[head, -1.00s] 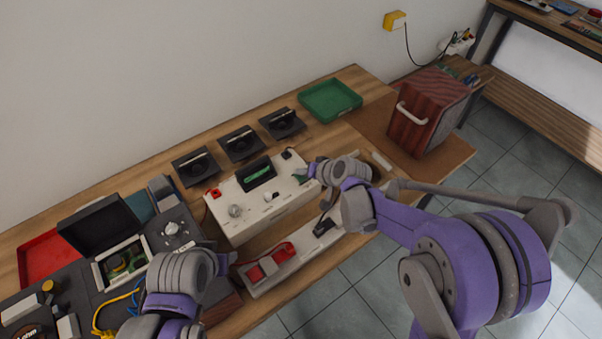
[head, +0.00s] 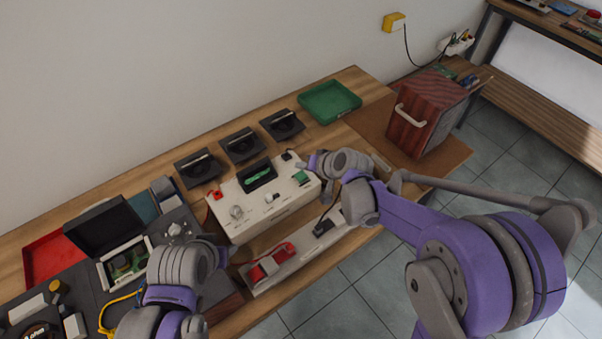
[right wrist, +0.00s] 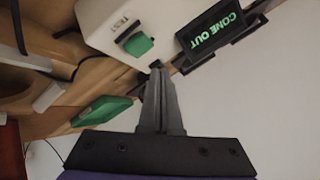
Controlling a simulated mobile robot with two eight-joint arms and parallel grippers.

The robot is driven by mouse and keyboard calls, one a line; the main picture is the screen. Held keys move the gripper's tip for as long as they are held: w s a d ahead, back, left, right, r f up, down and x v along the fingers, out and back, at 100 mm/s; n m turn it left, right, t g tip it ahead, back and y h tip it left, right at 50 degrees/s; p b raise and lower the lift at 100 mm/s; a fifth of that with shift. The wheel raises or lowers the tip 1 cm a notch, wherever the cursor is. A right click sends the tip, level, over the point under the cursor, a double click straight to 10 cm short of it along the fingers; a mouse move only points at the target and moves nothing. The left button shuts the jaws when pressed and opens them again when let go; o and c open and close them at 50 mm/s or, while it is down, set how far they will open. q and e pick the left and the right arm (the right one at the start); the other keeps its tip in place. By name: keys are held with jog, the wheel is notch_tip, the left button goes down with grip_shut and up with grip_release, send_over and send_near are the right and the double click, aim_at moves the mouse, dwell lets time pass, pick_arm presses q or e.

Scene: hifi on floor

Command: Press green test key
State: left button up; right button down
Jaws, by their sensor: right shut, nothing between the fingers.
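The green test key (head: 302,178) is on the top right of a white tester box (head: 236,230). In the right wrist view the key (right wrist: 138,44) shows beside the printed word TEST. My right gripper (head: 313,160) is shut and empty, just behind and to the right of the key in the head view. Its closed tips (right wrist: 155,66) look apart from the key in the wrist view. The tester's dark display (head: 258,174) shows green lettering, seen upside down in the wrist view (right wrist: 212,32). My left arm's end is at lower left; its fingers cannot be made out.
Several black units (head: 241,146) stand behind the tester, with a green tray (head: 330,101) further right. A wooden box with a white handle (head: 428,112) stands at the right.

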aim_at(303, 178)
jog(key=shift+w+r+p, duration=0.15)
jog(key=shift+r+p, duration=0.35)
jog(key=shift+r, duration=1)
pick_arm(q)
jog(key=shift+w+r, duration=0.3)
jog(key=shift+r, duration=0.2)
jog(key=shift+w+r, duration=0.25)
jog(key=shift+r, duration=0.2)
jog(key=shift+s, duration=0.1)
pick_arm(e)
jog(key=s+d+r+h, duration=0.1)
jog(key=s+d+h, duration=0.2)
jog(key=s+d, duration=0.5)
jog(key=s+d+r+h, duration=0.2)
jog(key=s+d, duration=0.7)
jog(key=s, duration=0.8)
jog(key=shift+s+r+n+g+h, duration=0.3)
jog(key=shift+s+g+h, duration=0.1)
jog(key=shift+h, duration=0.2)
